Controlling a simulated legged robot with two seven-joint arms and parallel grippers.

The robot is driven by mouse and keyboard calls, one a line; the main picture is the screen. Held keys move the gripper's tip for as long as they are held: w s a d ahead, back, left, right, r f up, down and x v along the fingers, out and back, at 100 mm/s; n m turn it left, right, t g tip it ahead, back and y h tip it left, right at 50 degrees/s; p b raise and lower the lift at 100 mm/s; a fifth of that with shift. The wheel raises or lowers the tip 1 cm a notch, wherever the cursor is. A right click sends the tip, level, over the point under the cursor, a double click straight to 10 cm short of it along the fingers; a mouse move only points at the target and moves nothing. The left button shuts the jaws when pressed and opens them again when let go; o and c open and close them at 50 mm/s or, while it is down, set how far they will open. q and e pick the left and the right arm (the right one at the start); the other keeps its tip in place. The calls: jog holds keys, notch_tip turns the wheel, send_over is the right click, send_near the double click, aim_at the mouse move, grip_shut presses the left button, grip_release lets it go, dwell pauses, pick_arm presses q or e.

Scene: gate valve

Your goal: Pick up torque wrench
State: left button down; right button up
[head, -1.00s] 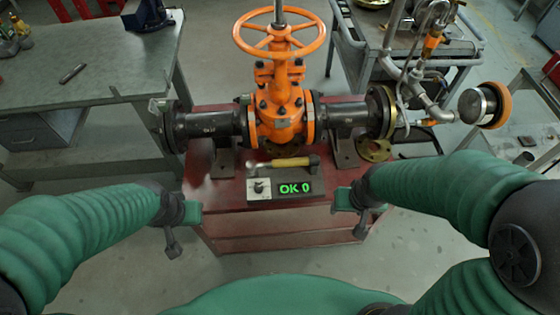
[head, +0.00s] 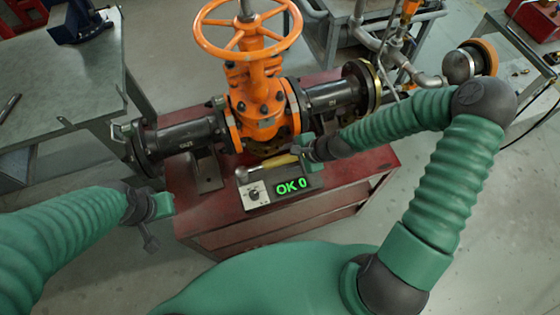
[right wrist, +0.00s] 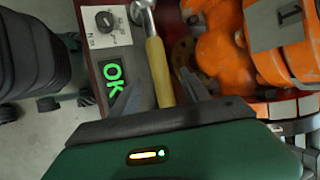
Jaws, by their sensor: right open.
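The torque wrench (head: 282,161) has a yellow handle and a metal head, and lies on the red bench just behind the display box (head: 285,188), which reads "OK 0". My right gripper (head: 303,152) is at the handle end of the wrench. In the right wrist view, the wrench's yellow handle (right wrist: 158,70) runs between the two open fingers of my right gripper (right wrist: 160,88); I cannot tell if either finger touches it. My left gripper (head: 160,207) hangs left of the red bench, away from the wrench, and its jaw opening is unclear.
The orange gate valve (head: 260,95) with its black flanged pipes stands right behind the wrench on the red bench (head: 340,195). A grey table (head: 65,85) is at left. A cart with pipework (head: 430,75) is at back right.

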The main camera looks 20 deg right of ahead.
aim_at(275, 163)
jog(key=a+f, duration=0.1)
jog(key=w+a+f, duration=0.1)
jog(key=a, duration=0.1)
jog(key=a+f, duration=0.1)
jog(key=shift+w+a+f, duration=0.15)
jog(key=shift+w+f, duration=0.15)
jog(key=shift+w+d+f, duration=0.3)
jog(key=shift+f, duration=0.3)
jog(key=shift+w+d+f, duration=0.25)
jog(key=shift+w+f, duration=0.05)
jog(key=shift+f, duration=0.25)
jog(key=shift+d, duration=0.15)
jog(key=shift+s+a+r, duration=0.1)
jog(key=shift+a+r, duration=0.05)
jog(key=shift+a, duration=0.15)
jog(key=c, duration=0.4)
jog(key=shift+a, duration=0.35)
jog(key=c, duration=0.5)
grip_shut()
jog(key=shift+d, duration=0.35)
pick_arm(q)
jog(key=shift+s+a+f, duration=0.1)
jog(key=shift+a+f, duration=0.1)
jog(key=shift+a, duration=0.25)
jog(key=shift+s+a+f, duration=0.1)
jog(key=shift+a+f, duration=0.1)
jog(key=shift+a, duration=0.2)
pick_arm(e)
jog(key=shift+a, duration=0.15)
